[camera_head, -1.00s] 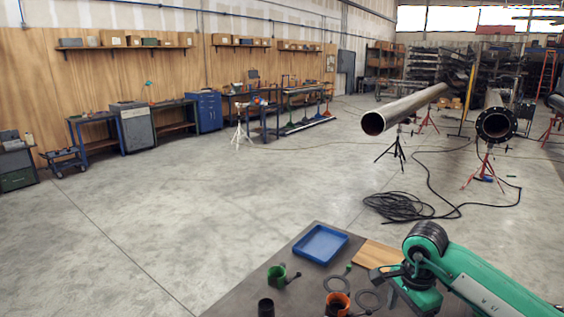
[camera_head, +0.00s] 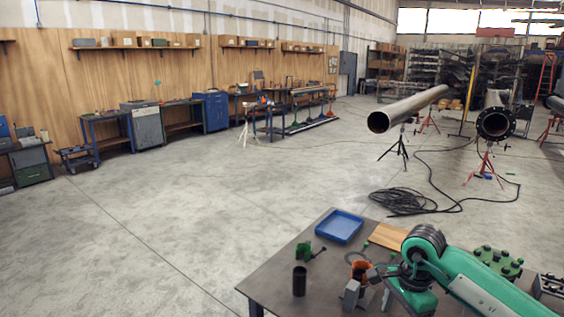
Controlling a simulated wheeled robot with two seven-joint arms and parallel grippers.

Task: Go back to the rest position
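My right arm comes in from the lower right in the head view. Its gripper (camera_head: 376,287) is over the right part of the dark table (camera_head: 270,283). Its two dark fingers look apart, with nothing seen between them. An orange part (camera_head: 361,269) stands just left of the gripper, and a grey block-shaped part (camera_head: 352,294) is close beside it; I cannot tell whether either touches the gripper. My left gripper is not in view.
On the table are a blue tray (camera_head: 339,227), a green part (camera_head: 304,251), a black cylinder (camera_head: 299,281), a wooden board (camera_head: 388,236) and a green knobbed part (camera_head: 497,262). Pipes (camera_head: 408,108) on stands and a coiled cable (camera_head: 402,202) are beyond. Open floor lies left.

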